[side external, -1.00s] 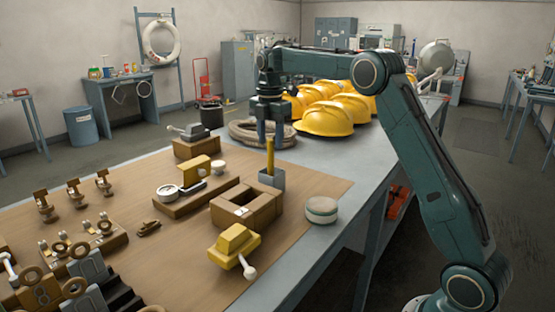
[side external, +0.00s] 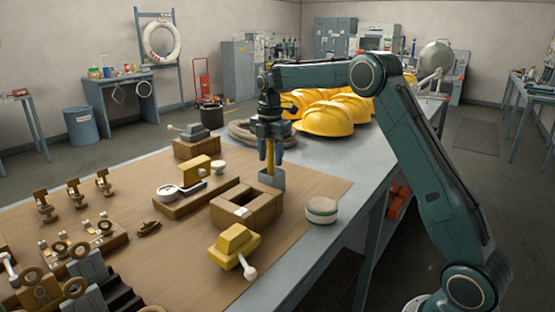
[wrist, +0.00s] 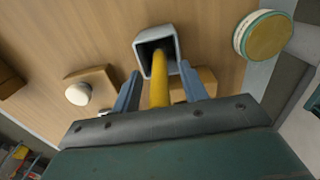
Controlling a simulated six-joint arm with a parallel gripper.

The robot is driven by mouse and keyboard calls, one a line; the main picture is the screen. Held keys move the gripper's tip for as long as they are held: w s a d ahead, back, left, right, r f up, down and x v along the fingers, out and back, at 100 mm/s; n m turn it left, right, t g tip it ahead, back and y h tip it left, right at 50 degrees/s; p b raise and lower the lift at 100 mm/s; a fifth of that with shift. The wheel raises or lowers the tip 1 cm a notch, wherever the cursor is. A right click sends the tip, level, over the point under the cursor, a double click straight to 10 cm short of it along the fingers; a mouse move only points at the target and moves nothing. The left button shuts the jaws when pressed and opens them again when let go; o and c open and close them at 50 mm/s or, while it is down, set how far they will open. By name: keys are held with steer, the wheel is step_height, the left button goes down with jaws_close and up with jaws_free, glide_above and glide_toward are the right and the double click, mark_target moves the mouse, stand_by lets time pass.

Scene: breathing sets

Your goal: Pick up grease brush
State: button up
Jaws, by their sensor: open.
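The grease brush (side external: 270,157) stands upright in a grey square holder (side external: 271,179), and only its yellow handle shows. In the wrist view the yellow handle (wrist: 159,82) leans out of the mouth of the holder (wrist: 140,50). My gripper (side external: 270,162) is just above the holder, with its fingers pointing down. In the wrist view the two fingers of my gripper (wrist: 158,86) are apart, one on each side of the handle. The brush end is hidden inside the holder.
A round tin (side external: 321,210) stands right of the holder. A brown open box (side external: 263,215) and a yellow block device (side external: 235,240) are in front. A wooden base with a gauge (side external: 170,192) is to the left. Yellow helmets (side external: 325,119) and coiled rope (side external: 240,131) lie behind.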

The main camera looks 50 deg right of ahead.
jaws_close()
steer(key=shift+r, duration=0.1)
steer(key=shift+r, duration=4.95)
steer(key=shift+s, duration=0.1)
